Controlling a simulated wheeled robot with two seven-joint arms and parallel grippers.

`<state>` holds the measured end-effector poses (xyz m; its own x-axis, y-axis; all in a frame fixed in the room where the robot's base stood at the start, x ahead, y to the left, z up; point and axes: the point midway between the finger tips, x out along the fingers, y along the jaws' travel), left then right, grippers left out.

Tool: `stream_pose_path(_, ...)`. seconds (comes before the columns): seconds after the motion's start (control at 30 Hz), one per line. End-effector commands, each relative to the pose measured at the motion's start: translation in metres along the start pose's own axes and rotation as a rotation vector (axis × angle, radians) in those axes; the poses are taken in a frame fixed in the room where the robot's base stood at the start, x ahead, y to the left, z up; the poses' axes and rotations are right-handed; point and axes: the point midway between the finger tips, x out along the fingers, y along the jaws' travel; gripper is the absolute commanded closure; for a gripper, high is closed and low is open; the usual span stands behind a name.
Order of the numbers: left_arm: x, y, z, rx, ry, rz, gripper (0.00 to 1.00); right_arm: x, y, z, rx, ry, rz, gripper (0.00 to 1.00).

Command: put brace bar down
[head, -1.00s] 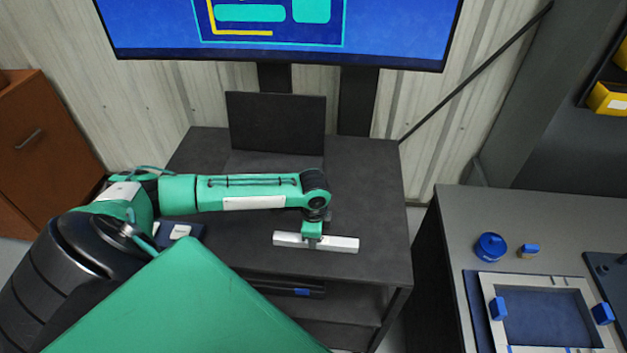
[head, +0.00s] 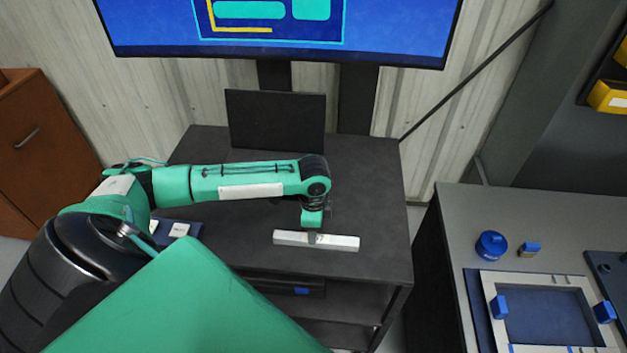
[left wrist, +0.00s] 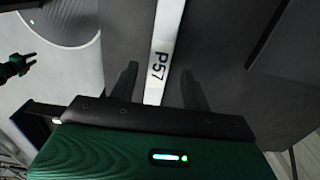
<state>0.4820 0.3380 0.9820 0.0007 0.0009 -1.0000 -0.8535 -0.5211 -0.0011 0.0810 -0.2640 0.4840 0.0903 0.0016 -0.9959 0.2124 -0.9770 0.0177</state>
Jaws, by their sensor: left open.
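The brace bar (head: 343,243) is a pale, slim bar lying flat on the dark table top, near its front edge. In the left wrist view the bar (left wrist: 166,40) runs away from the gripper and carries the mark P57. My left gripper (head: 312,234) is over the middle of the bar in the head view. In the left wrist view my left gripper (left wrist: 158,84) is open, with one dark finger on each side of the bar and gaps between. My right gripper is not seen in the head view.
The dark table (head: 375,215) has free room right of and behind the bar. A dark upright panel (head: 276,120) stands at its back. A grey bench (head: 460,215) at right holds a blue round part (head: 491,245) and a pale frame (head: 487,300). A screen (head: 400,35) hangs behind.

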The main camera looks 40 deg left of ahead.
Motion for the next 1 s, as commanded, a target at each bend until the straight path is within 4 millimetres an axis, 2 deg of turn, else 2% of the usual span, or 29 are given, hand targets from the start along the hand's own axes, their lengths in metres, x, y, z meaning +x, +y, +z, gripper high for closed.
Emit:
stream_pose_path(0.2,-0.047,-0.001,-0.001,0.0,0.003,-0.003,0.51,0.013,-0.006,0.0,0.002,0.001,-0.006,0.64)
stream_pose_path(0.4,-0.077,-0.001,-0.001,-0.001,0.003,-0.001,0.51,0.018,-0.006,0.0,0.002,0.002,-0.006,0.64)
stream_pose_path(0.6,-0.086,-0.001,0.0,-0.002,0.001,0.0,0.51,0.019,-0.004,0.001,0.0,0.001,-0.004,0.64)
stream_pose_path(1.0,-0.086,0.0,0.0,-0.001,0.001,0.001,0.51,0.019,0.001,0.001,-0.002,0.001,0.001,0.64)
